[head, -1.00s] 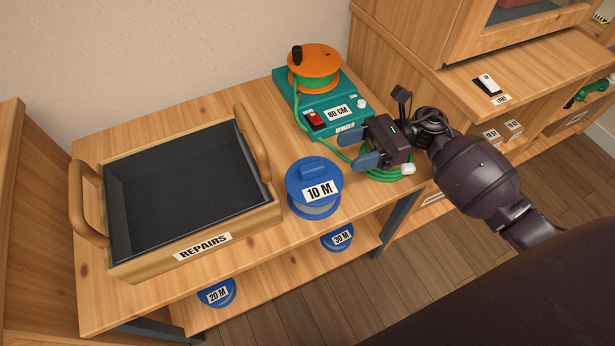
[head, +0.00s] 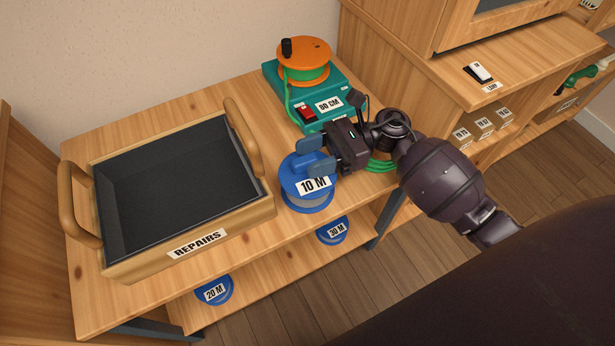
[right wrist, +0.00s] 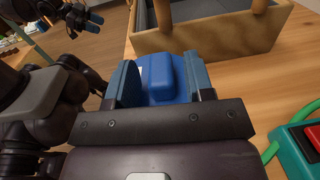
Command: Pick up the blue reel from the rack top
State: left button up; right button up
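The blue reel (head: 306,200) labelled 10 M stands on the wooden rack top (head: 150,135), right of the REPAIRS tray. My right gripper (head: 317,158) is open at the reel's top, its blue fingertips partly covering it. In the right wrist view the raised blue grip (right wrist: 158,76) of the reel lies between the two spread fingers (right wrist: 160,84), with gaps at both sides. The reel's lower part is hidden there. My left gripper is not in the head view; an arm with blue fingertips (right wrist: 84,18) at the right wrist view's top left appears to be my left one.
A wooden tray (head: 198,243) labelled REPAIRS with a dark empty inside stands to the left. Behind the reel is a teal winder (head: 335,88) with an orange spool (head: 304,57) and green cord (head: 382,165). Blue reels 20 M (head: 214,291) and 30 M (head: 333,231) sit on the lower shelf.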

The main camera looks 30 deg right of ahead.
grip_shut()
dwell(0.3)
